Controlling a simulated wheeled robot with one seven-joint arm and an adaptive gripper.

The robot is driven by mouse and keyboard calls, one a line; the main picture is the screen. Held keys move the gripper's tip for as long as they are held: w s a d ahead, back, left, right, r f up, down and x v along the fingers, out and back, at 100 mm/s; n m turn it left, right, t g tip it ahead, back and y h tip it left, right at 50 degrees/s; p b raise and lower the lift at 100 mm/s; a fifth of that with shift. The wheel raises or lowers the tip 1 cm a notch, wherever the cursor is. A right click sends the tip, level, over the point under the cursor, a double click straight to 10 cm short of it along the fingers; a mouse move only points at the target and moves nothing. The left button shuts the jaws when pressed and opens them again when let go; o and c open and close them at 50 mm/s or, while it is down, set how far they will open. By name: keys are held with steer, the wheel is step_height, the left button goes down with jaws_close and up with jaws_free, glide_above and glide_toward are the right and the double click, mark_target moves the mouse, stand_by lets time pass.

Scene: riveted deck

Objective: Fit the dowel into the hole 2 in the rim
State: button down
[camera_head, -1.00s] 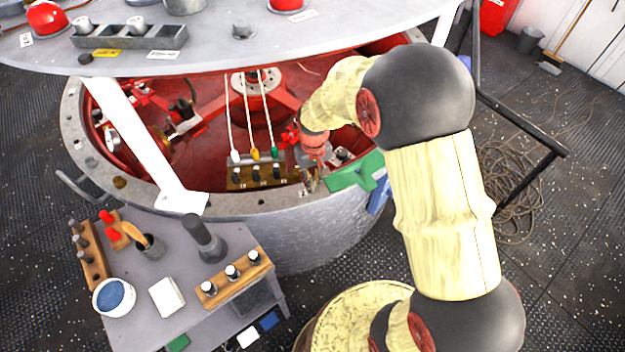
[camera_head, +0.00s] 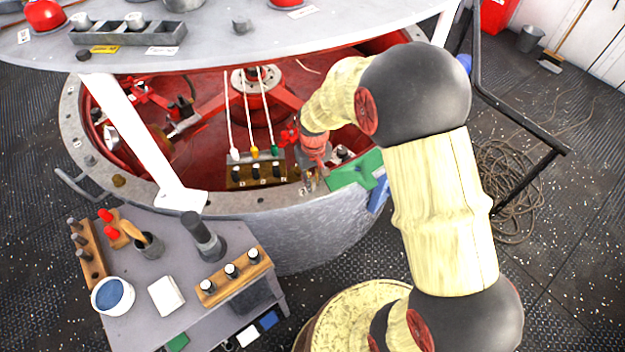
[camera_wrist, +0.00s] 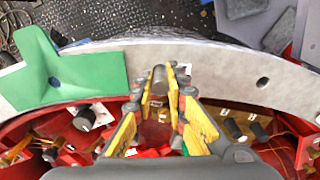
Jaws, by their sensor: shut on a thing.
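My gripper (camera_wrist: 166,78) is shut on the dowel (camera_wrist: 159,74), a short grey cylinder between its yellow fingertips in the wrist view. The dowel's end shows over the inner part of the grey rim (camera_wrist: 205,58); I cannot tell whether it touches. One dark hole (camera_wrist: 262,82) is open in the rim to the right of the gripper. A green plate (camera_wrist: 38,70) with a dark hole lies on the rim to the left. No hole number is readable. In the head view my gripper (camera_head: 311,180) is at the rim's near side, and the dowel is too small to make out.
Inside the red drum, a block with several dark knobs (camera_head: 257,174) stands left of my gripper, with cords above it. A raised grey tabletop (camera_head: 220,52) and its white leg (camera_head: 140,135) overhang the drum. A cart (camera_head: 187,240) with tools stands front left.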

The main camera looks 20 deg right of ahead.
steer(key=c, duration=1.7)
jaws_free()
steer(key=shift+c, duration=0.2)
steer(key=shift+o, duration=0.3)
steer(key=shift+f, duration=0.1)
step_height(320, 180, up, 12)
steer(key=shift+s, duration=0.15)
